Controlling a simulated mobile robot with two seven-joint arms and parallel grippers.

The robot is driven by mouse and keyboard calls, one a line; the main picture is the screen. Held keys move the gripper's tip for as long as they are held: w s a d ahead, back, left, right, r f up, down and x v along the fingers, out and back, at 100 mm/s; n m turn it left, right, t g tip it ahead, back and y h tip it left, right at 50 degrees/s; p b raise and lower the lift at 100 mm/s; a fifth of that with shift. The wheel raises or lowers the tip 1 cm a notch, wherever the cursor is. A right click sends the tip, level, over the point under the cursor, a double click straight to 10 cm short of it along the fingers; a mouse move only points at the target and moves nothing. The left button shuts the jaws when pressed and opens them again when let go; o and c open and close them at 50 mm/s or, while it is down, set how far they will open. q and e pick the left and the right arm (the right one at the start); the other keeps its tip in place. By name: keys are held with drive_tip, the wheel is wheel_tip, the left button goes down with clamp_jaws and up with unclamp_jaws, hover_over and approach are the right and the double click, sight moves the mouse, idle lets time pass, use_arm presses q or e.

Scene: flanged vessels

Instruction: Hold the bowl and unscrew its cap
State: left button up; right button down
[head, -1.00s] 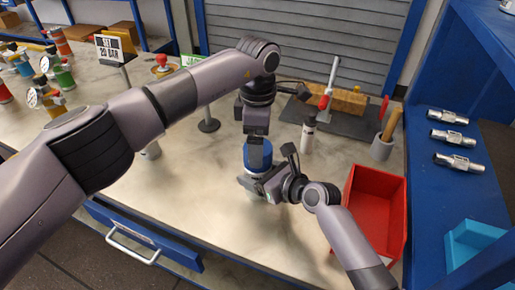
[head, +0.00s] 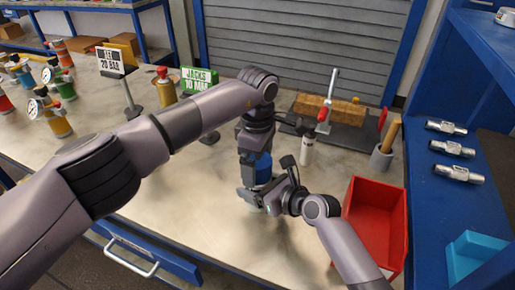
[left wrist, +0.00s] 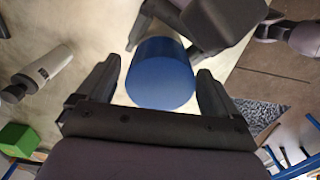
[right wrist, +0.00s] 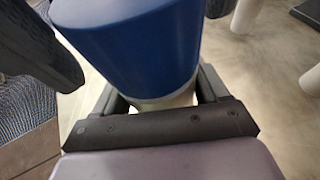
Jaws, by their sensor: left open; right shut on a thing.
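The vessel has a blue cap (head: 263,168), which shows as a smooth blue cylinder between the fingers in the left wrist view (left wrist: 161,75). My left gripper (head: 252,168) reaches down from above, with its open fingers on either side of the cap and visible gaps to it. My right gripper (right wrist: 160,90) is shut on the pale body (right wrist: 168,100) of the bowl just below the blue cap. The bowl stands upright; most of its body is hidden by my grippers in the head view.
A red bin (head: 376,222) stands to the right of my right arm. A white bottle (head: 307,148) stands just behind the grippers. A grey cup (head: 382,157) and a vise-like fixture (head: 335,120) are at the back right. Gauged vessels (head: 52,112) stand far left. The front worktop is clear.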

use_arm(q)
drive_tip(key=shift+f, duration=0.6)
drive_tip(key=c, duration=1.1)
use_arm(e)
drive_tip(key=shift+a, duration=0.1)
use_arm(q)
drive_tip(key=shift+n, duration=1.7)
drive_tip(key=o, duration=1.2)
drive_tip(key=shift+r, duration=0.15)
